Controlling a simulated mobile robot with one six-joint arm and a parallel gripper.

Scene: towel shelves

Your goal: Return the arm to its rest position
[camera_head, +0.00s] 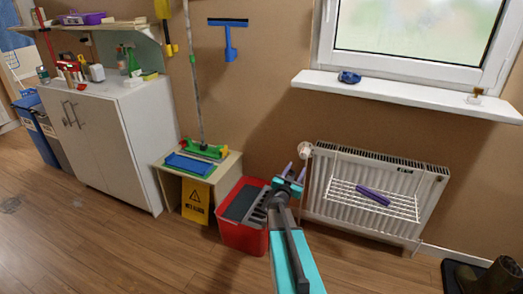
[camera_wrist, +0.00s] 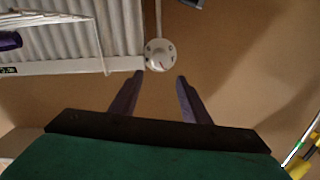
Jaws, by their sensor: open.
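My arm reaches forward and up from the bottom of the head view, and my gripper (camera_head: 294,172) is in front of the wall, just left of the radiator (camera_head: 345,215). In the wrist view my gripper (camera_wrist: 160,78) has its two dark fingers spread apart with nothing between them. A round white radiator knob (camera_wrist: 160,54) shows just beyond the fingertips. I cannot tell how far it is from them.
A wire rack with a purple rolled towel (camera_head: 373,196) hangs on the radiator. A red bucket (camera_head: 240,236) stands left of my arm, beside a low table (camera_head: 160,172). A white cabinet (camera_head: 110,140) is further left. A windowsill (camera_head: 400,96) juts out above.

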